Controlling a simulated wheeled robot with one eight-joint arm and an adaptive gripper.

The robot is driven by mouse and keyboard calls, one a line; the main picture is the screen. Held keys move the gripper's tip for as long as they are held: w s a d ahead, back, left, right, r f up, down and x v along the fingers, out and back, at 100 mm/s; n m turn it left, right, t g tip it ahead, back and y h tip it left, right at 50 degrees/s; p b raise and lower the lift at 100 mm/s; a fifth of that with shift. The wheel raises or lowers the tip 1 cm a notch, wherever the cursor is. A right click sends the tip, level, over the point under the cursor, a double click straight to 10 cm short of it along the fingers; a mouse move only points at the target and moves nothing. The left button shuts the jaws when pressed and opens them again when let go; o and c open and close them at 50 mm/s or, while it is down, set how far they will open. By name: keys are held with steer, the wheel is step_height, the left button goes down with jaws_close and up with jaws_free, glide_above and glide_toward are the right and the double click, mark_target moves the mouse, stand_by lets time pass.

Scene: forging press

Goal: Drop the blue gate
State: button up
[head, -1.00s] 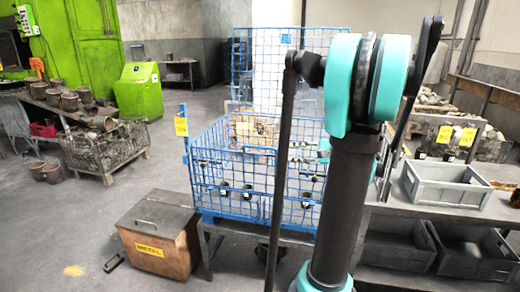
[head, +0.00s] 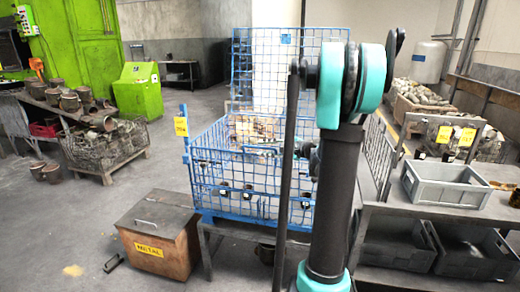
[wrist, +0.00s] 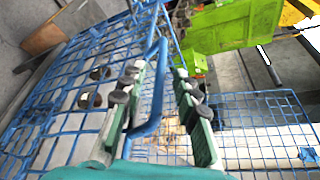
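The blue gate is wire mesh on a blue basket (head: 196,185). I cannot tell whether it is the low front mesh side (head: 235,203) or the tall upright mesh panel (head: 262,70) at the back; both stand up. In the wrist view, my gripper (wrist: 161,72) has its two green-and-grey fingers apart, with a bent blue bar (wrist: 152,115) running between them. A gap shows between the bar and the right finger. Blue mesh (wrist: 35,110) fills the left of the wrist view. In the head view, my arm hides most of my gripper.
A brown metal bin (head: 158,235) stands on the floor at the basket's front left. A grey crate (head: 446,186) sits on a bench at the right. A green machine (head: 138,92) and a wire bin of parts (head: 105,147) stand at the left.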

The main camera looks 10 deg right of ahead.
steer(key=shift+x, duration=1.35)
steer(key=shift+c, duration=0.4)
jaws_close()
